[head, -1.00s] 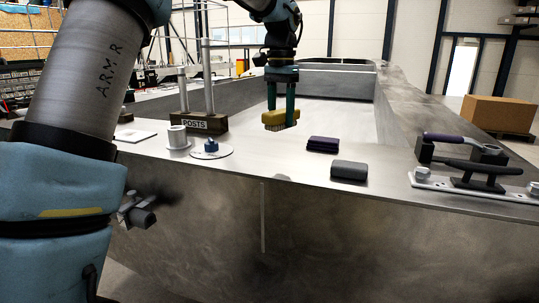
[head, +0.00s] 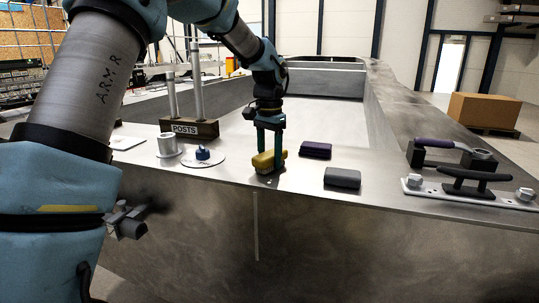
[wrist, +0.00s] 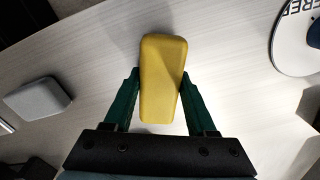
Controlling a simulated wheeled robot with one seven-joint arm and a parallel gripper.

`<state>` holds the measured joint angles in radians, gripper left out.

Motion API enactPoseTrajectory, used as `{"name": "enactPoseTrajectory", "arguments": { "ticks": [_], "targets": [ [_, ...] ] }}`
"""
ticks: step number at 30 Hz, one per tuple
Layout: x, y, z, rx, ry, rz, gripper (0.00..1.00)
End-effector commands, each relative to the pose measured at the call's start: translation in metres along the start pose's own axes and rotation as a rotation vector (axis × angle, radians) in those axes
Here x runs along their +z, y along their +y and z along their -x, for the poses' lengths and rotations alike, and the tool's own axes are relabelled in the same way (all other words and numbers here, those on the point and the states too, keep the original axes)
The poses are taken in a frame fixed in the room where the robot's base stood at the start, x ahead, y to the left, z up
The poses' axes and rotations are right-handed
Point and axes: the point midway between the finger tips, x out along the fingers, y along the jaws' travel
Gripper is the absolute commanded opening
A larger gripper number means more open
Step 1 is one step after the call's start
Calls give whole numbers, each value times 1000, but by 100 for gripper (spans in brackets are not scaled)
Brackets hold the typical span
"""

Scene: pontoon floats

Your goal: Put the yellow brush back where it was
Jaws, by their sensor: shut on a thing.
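The yellow brush (head: 264,162) is between the fingers of my gripper (head: 270,150), low at the front part of the metal deck (head: 240,170). In the head view its bristle side faces down and it looks at or very near the deck; I cannot tell whether it touches. In the wrist view the brush (wrist: 163,80) lies lengthwise between the two green fingers (wrist: 158,92), which press on its sides. The brush's underside is hidden there.
A round white plate with a blue knob (head: 203,153) and a grey cylinder (head: 168,146) stand left of the brush. The POSTS block (head: 189,129) is behind them. A cleat (head: 468,183) is further right.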

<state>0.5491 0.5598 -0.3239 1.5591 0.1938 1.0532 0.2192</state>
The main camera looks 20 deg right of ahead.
Motion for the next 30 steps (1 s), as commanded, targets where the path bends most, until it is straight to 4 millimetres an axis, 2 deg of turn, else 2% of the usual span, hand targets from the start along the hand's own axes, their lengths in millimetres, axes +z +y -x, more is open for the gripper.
{"name": "enactPoseTrajectory", "arguments": {
  "ticks": [7, 8, 15, 25, 30],
  "targets": [
    [0, 0, -3, 0, 0, 0, 0],
    [0, 0, -3, 0, 0, 0, 60],
    [0, 0, -2, 0, 0, 0, 87],
    [-1, 0, 3, -1, 2, 0, 87],
    [-1, -1, 26, -3, 5, 0, 87]
  ]
}}
